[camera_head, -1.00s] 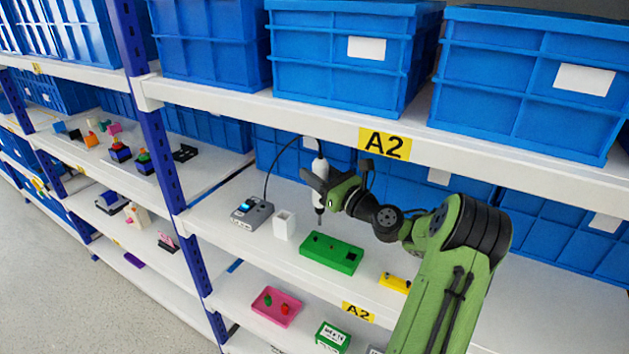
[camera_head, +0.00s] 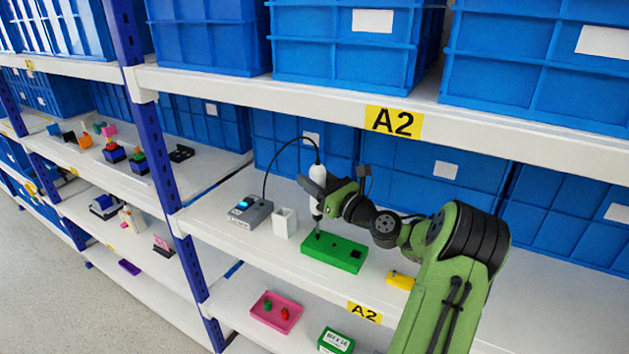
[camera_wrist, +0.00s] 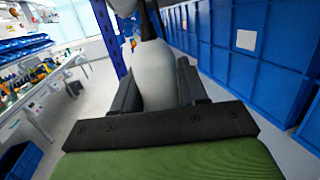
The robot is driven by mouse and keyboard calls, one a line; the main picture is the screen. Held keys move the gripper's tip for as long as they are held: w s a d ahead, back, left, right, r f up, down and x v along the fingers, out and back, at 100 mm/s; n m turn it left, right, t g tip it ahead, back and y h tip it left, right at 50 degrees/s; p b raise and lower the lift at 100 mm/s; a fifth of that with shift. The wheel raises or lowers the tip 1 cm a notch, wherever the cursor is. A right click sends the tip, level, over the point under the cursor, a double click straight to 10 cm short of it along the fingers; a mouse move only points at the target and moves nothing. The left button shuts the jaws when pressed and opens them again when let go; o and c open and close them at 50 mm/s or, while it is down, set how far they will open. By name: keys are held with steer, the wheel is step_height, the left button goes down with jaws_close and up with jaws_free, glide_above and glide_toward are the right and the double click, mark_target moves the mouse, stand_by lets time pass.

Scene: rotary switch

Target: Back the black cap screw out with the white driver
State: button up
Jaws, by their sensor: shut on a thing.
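My gripper (camera_head: 316,187) is shut on the white driver (camera_head: 317,196), which stands upright with its tip pointing down. The driver fills the middle of the wrist view (camera_wrist: 153,75) between the two dark fingers. The driver's tip is at the left part of the green block (camera_head: 334,253), over the spot where a small dark screw (camera_head: 319,236) sits. I cannot tell whether the tip touches the screw. A black square patch shows at the block's right end. A black cable runs from the driver's top to the grey control box (camera_head: 249,211).
A white open holder (camera_head: 285,222) stands between the grey box and the green block. A yellow piece (camera_head: 400,281) lies to the right. Blue bins (camera_head: 400,170) line the back. The upper shelf (camera_head: 300,102) overhangs the work area. A pink tray (camera_head: 276,312) is below.

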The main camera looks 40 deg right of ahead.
mark_target(323, 173)
steer(key=shift+r, duration=0.1)
jaws_close()
steer(key=shift+f+b, duration=0.3)
steer(key=shift+f, duration=0.35)
step_height(323, 173, up, 5)
steer(key=p, duration=0.5)
steer(key=shift+f+p, duration=0.1)
steer(key=shift+p, duration=0.3)
steer(key=shift+f, duration=0.1)
